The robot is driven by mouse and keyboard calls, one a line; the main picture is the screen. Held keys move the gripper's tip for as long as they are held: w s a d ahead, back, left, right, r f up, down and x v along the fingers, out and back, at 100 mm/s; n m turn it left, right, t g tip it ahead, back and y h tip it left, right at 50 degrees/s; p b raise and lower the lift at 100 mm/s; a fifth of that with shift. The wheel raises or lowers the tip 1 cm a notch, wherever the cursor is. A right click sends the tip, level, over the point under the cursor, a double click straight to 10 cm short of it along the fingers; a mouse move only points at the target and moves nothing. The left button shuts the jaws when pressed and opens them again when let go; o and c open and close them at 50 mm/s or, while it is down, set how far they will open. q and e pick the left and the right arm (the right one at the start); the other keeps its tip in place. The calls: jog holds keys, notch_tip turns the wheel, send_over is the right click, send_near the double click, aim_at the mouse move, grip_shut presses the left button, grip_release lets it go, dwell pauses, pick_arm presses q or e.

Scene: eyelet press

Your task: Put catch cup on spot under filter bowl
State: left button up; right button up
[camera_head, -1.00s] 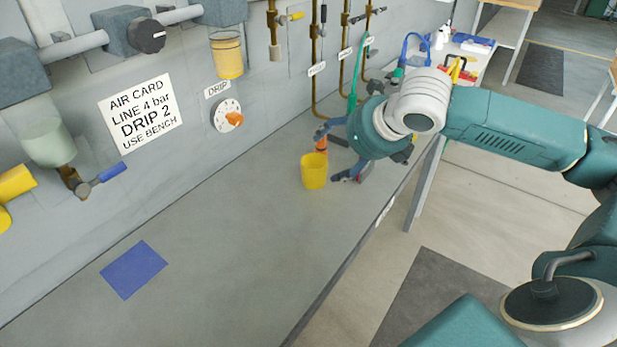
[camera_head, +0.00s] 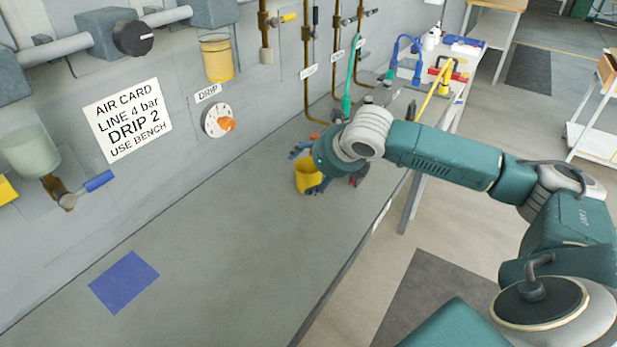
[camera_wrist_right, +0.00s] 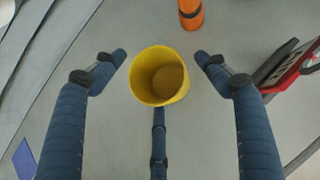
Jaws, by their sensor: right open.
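The yellow catch cup (camera_head: 303,178) stands upright on the grey bench, partly hidden by my right gripper. In the right wrist view the cup (camera_wrist_right: 160,76) looks empty. My right gripper (camera_head: 309,170) is open at the cup. In the right wrist view its two side fingers lie left and right of the cup with gaps, and a third finger is below it. A blue square spot (camera_head: 124,282) lies bare on the bench at the lower left. The pale green filter bowl (camera_head: 38,150) hangs on the wall panel above and left of it. My left gripper is not in view.
An orange cylinder (camera_wrist_right: 190,14) stands just beyond the cup, and a red and black object (camera_wrist_right: 293,74) lies to its right. A lever valve (camera_head: 97,181) sticks out below the filter bowl. The bench between cup and blue spot is clear.

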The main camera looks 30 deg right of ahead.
jog(key=shift+w+f, duration=0.15)
jog(key=shift+f, duration=0.05)
jog(key=c, duration=1.2)
jog(key=shift+r, duration=0.1)
